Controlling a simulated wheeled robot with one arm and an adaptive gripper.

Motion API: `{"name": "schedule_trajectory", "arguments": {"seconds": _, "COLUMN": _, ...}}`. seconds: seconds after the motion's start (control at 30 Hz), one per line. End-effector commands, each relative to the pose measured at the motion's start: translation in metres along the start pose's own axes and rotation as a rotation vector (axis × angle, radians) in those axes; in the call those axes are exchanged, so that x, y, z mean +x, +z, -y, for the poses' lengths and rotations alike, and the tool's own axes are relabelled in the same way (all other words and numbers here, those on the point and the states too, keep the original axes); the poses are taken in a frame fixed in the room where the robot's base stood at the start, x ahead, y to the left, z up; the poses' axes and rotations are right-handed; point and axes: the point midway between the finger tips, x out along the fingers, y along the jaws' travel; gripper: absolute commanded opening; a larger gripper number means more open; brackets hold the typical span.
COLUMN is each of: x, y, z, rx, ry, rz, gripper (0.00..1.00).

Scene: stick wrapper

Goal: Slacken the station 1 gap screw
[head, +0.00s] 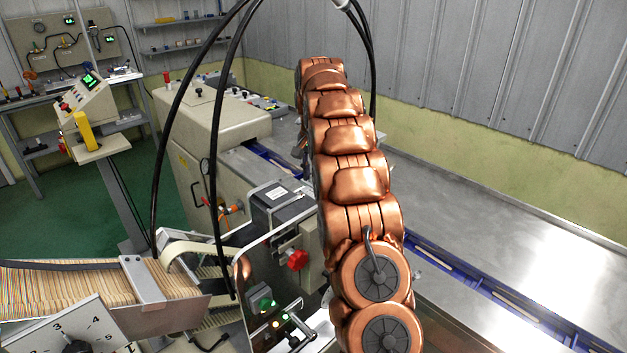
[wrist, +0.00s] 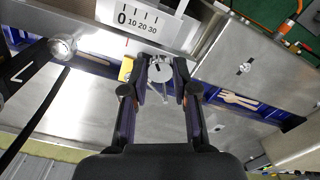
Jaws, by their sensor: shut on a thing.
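The gap screw (wrist: 161,74), a round silver head with a small bar or tab at its base, shows in the wrist view just below a white scale plate (wrist: 148,20) marked 0, 10, 20, 30. A red line stands near the 0. My gripper (wrist: 161,66) has its two dark fingers on either side of the screw head, shut on it. Whether this screw belongs to station 1 cannot be read here. In the head view my copper-coloured arm hides the gripper and the screw.
A yellow block (wrist: 126,69) sits close left of the fingers. Another silver knob (wrist: 63,46) stands farther left. A blue channel (wrist: 218,97) carries a wooden fork (wrist: 239,100). In the head view, a red knob (head: 297,260) and a stick-filled magazine (head: 70,284) stand left of my arm.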

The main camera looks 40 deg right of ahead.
Motion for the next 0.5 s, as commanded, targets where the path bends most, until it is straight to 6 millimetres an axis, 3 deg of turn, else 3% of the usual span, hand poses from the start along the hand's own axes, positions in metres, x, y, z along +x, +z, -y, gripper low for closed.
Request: {"name": "schedule_trajectory", "arguments": {"seconds": 0.5, "x": 0.0010, "y": -0.0002, "z": 0.0009, "rx": -0.491, "ry": -0.001, "rz": -0.002, "gripper": 0.00}}
